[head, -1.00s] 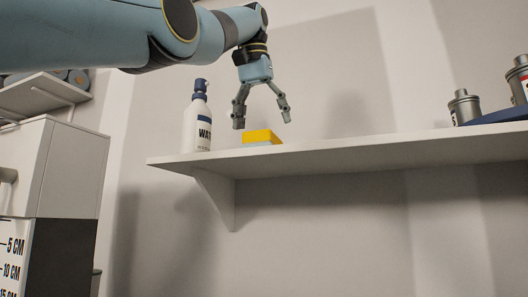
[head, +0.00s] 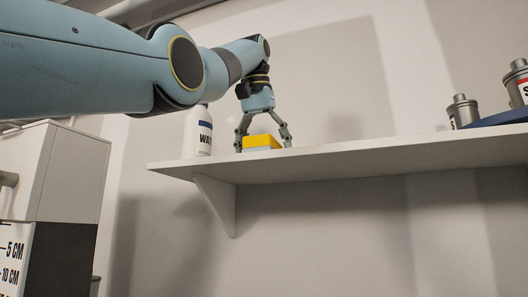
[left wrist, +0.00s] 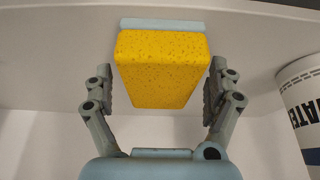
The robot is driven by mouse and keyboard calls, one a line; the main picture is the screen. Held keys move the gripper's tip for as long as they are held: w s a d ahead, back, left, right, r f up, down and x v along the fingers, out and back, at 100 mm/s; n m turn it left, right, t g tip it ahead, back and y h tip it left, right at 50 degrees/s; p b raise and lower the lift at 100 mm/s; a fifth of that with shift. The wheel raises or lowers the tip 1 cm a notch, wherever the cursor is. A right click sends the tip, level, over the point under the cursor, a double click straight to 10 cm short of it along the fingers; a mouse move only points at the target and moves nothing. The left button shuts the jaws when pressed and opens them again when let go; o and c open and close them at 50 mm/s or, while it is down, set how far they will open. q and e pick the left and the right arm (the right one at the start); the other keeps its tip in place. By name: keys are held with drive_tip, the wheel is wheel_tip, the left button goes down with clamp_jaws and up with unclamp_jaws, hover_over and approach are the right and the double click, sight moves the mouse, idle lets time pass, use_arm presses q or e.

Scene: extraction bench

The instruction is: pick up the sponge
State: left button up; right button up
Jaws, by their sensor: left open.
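The sponge (head: 262,142) is yellow with a pale blue layer underneath and lies on the white wall shelf in the head view. My left gripper (head: 264,144) is lowered over it, with one finger to its left and one to its right. In the left wrist view the sponge (left wrist: 162,68) sits between the open fingers of my left gripper (left wrist: 160,88), with a gap on each side. The right gripper is not in view.
The white shelf (head: 340,158) carries a white bottle (head: 197,132) close left of my gripper; it also shows in the left wrist view (left wrist: 305,105). Grey metal canisters (head: 462,112) stand at the right. The shelf between is clear.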

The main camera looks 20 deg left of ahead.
use_arm(q)
drive_tip(key=shift+f, duration=0.1)
drive_tip(key=shift+c, duration=0.5)
drive_tip(key=shift+s+a, duration=0.1)
drive_tip(key=shift+a, duration=0.15)
drive_tip(key=c, duration=0.9)
drive_tip(key=shift+f, duration=0.15)
drive_tip(key=shift+c, duration=0.5)
